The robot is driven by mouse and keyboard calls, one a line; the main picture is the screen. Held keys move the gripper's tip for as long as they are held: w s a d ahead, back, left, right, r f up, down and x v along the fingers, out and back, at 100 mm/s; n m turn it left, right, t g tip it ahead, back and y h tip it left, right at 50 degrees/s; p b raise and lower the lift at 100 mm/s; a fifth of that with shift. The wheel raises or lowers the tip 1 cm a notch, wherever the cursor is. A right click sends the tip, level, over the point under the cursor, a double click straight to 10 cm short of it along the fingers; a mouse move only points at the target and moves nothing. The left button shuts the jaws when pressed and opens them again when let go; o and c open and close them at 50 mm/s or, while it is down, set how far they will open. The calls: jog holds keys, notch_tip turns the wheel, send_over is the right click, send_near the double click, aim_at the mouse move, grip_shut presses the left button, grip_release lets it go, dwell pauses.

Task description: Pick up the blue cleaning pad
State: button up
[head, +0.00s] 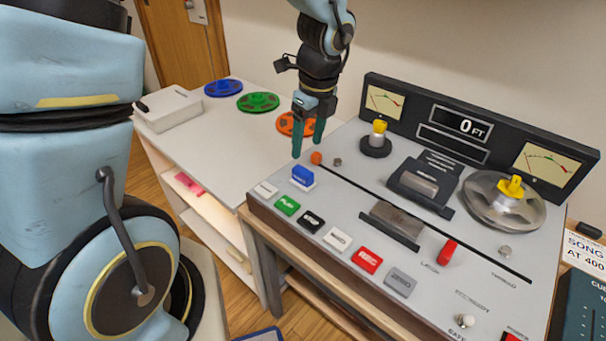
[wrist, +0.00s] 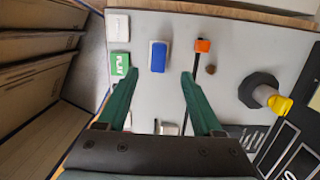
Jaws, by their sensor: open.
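The blue cleaning pad (head: 303,176) is a small blue block with a white lower edge. It lies on the grey top of the tape machine near its left end, above the row of buttons. It also shows in the wrist view (wrist: 158,57), upper middle, between the lines of my two fingers and beyond their tips. My gripper (head: 308,148) has green fingers, points down and is open and empty. In the head view it is above and behind the pad, apart from it. In the wrist view the fingertips (wrist: 158,77) spread to either side of the pad.
An orange knob (head: 316,158) stands close to the pad at a slot. The green PLAY button (head: 287,205) and other buttons line the front edge. A yellow-topped spindle (head: 377,140) stands to the right. Coloured reels (head: 258,102) and a white box (head: 167,108) lie on the white table.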

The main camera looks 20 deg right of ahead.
aim_at(303, 170)
jog(key=f, duration=0.6)
jog(key=w+f+p, duration=0.1)
jog(key=f, duration=0.2)
jog(key=shift+a+f, duration=0.25)
jog(key=shift+a, duration=0.15)
grip_shut()
